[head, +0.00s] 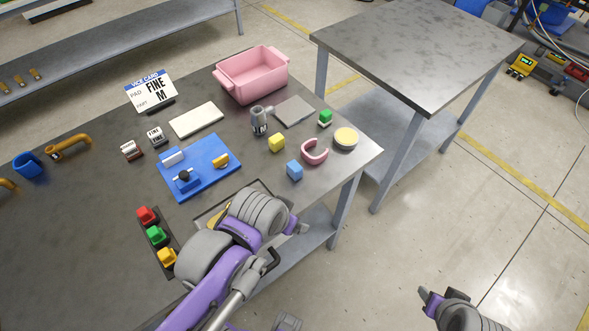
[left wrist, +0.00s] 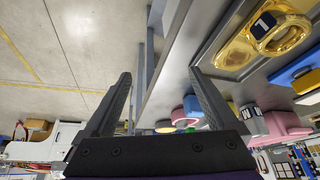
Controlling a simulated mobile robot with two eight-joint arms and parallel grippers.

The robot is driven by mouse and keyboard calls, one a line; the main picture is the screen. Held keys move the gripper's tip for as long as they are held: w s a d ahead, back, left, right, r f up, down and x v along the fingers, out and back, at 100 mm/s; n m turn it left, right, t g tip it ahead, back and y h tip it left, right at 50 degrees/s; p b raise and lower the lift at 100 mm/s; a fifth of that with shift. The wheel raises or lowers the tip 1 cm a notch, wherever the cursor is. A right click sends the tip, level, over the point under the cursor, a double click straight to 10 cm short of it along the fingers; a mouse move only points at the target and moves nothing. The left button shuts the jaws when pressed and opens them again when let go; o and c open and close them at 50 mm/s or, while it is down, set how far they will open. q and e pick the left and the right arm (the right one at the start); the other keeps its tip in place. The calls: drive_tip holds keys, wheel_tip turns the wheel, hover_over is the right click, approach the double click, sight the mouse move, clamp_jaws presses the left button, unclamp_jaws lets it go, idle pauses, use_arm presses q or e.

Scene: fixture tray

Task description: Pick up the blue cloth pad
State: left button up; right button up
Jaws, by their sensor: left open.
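The only small loose blue thing I make out is a blue block-like pad (head: 294,170) on the grey table near its right edge; I cannot tell if it is cloth. It lies below a yellow block (head: 277,142) and left of a pink C-shaped piece (head: 314,152). My left gripper (head: 297,227) is past the table's front edge, below and apart from the blue pad. In the left wrist view its two fingers (left wrist: 162,102) are wide apart with nothing between them. My right gripper (head: 430,298) is low at the right over the floor, partly cut off.
A blue fixture (head: 212,182), a white slab (head: 197,120), a pink bin (head: 262,88), a grey plate (head: 294,110) and a sign card (head: 150,92) stand on the table. A gold ringed piece (left wrist: 272,38) lies close to the left gripper. A second table (head: 420,50) is bare.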

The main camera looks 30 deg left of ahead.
use_arm(q)
drive_tip(key=w+a+r+m+g, duration=0.2)
drive_tip(key=w+a+r, duration=0.1)
drive_tip(key=w+r, duration=0.35)
wheel_tip(320, 180, up, 3)
drive_tip(key=m+g+p, duration=0.1)
drive_tip(key=m+g, duration=0.1)
drive_tip(key=g, duration=0.1)
hover_over(293, 167)
drive_tip(key=f, duration=0.5)
drive_tip(key=shift+s+a+f, duration=0.1)
drive_tip(key=shift+s+f, duration=0.15)
drive_tip(key=shift+f, duration=0.05)
drive_tip(key=shift+w+f, duration=0.15)
drive_tip(key=shift+f, duration=1.2)
drive_tip(key=shift+w+f, duration=0.1)
drive_tip(key=shift+f, duration=1.25)
drive_tip(key=shift+c, duration=0.3)
clamp_jaws()
drive_tip(key=shift+r, duration=0.1)
